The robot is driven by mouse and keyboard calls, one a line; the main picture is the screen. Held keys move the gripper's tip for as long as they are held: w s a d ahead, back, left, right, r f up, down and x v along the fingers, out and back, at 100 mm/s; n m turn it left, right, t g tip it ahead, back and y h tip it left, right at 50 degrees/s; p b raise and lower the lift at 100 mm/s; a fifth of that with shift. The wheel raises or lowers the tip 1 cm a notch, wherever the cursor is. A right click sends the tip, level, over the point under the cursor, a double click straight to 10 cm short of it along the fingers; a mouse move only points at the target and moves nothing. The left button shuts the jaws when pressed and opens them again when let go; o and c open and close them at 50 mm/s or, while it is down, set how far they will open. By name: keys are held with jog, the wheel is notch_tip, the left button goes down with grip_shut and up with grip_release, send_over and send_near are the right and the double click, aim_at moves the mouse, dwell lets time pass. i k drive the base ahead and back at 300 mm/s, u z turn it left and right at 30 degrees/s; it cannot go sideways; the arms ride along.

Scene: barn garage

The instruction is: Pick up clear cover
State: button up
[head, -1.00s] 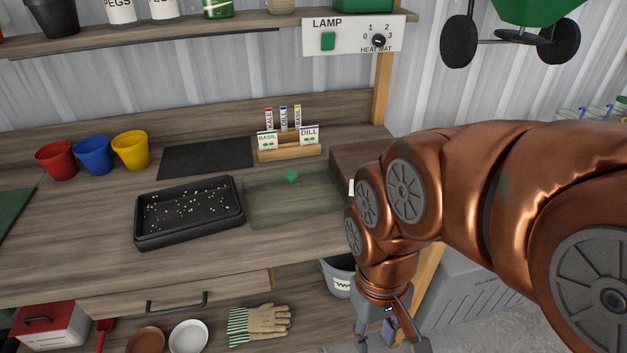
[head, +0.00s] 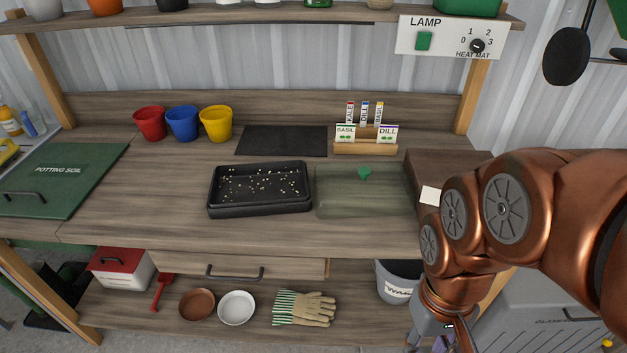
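The clear cover (head: 340,203) lies on the bench top, to the right of the black seed tray (head: 230,211). It is a see-through, greenish rectangle with a green knob (head: 364,173) on top. My gripper (head: 436,343) hangs low at the bottom right, in front of the bench and below its top. Its fingers are mostly cut off by the frame edge, so I cannot tell whether it is open. It is well apart from the cover.
Red (head: 150,124), blue and yellow (head: 216,123) pots stand at the back left. A black mat (head: 282,140) and a wooden label holder (head: 365,147) sit behind the tray and cover. A waste bucket (head: 396,284) stands below. The bench front is clear.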

aim_at(347, 189)
jog(key=k, duration=0.65)
jog(key=u, duration=0.6)
jog(key=i, duration=0.45)
jog(key=u, duration=0.6)
jog(key=i, duration=1.15)
jog(key=z, duration=0.8)
